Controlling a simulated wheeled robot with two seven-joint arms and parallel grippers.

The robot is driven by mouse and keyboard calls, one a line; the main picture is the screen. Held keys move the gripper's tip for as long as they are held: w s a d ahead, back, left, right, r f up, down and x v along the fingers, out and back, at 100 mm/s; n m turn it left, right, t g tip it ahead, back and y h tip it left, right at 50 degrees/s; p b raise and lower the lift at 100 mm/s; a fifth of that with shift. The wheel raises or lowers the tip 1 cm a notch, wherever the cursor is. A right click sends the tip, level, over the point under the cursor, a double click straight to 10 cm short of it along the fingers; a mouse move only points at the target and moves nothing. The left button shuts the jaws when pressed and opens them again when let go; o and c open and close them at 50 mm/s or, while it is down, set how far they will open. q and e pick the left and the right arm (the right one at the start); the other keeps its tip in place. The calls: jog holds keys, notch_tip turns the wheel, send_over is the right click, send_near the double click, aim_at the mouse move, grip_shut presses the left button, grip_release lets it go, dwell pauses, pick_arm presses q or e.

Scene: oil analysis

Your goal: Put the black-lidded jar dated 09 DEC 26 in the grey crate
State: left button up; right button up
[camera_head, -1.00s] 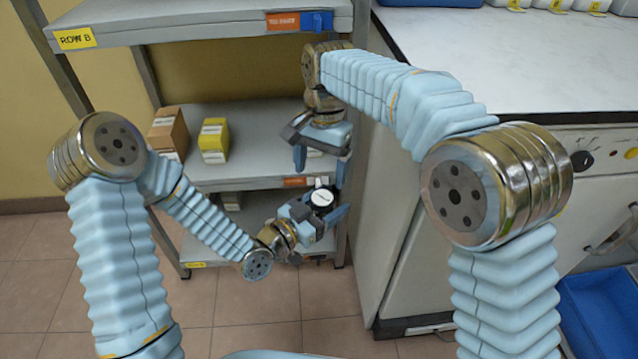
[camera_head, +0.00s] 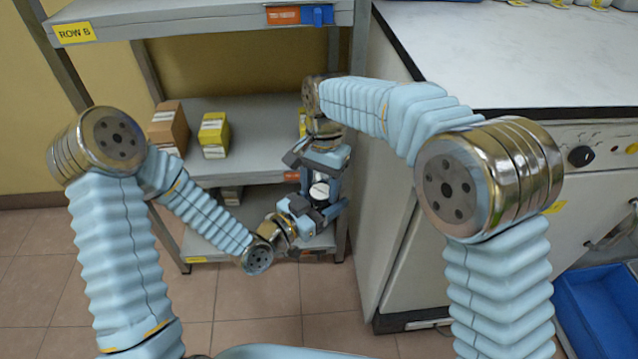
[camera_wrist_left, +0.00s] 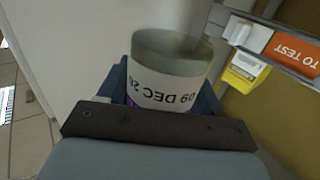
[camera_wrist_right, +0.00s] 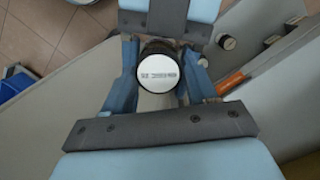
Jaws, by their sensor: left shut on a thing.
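The jar (camera_head: 319,190) has a black-rimmed lid with a white top. It stands roughly upright in my left gripper (camera_head: 322,204), which is shut on it in front of the lower shelf. In the left wrist view, the jar (camera_wrist_left: 172,78) carries a white label reading 09 DEC 26. My right gripper (camera_head: 319,180) points down from above, with its fingers on either side of the jar's lid. In the right wrist view, the lid (camera_wrist_right: 161,72) sits between the open fingers, with gaps visible beside it. I see no grey crate.
A grey shelf rack (camera_head: 245,117) stands behind, with a brown box (camera_head: 168,125) and a yellow box (camera_head: 213,135) on it. A white cabinet with a pale worktop (camera_head: 500,55) is close on the right. A blue crate (camera_head: 598,312) lies at the lower right. Tiled floor is clear in front.

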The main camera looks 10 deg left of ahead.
pick_arm(q)
jog(key=shift+s+d, duration=0.15)
jog(key=shift+d, duration=0.2)
pick_arm(e)
jog(key=shift+a+r, duration=0.1)
jog(key=shift+a, duration=0.15)
jog(key=c, duration=0.4)
pick_arm(q)
jog(key=o, duration=1.2)
jog(key=shift+r, duration=0.1)
jog(key=shift+o, duration=0.2)
jog(key=shift+a, duration=0.1)
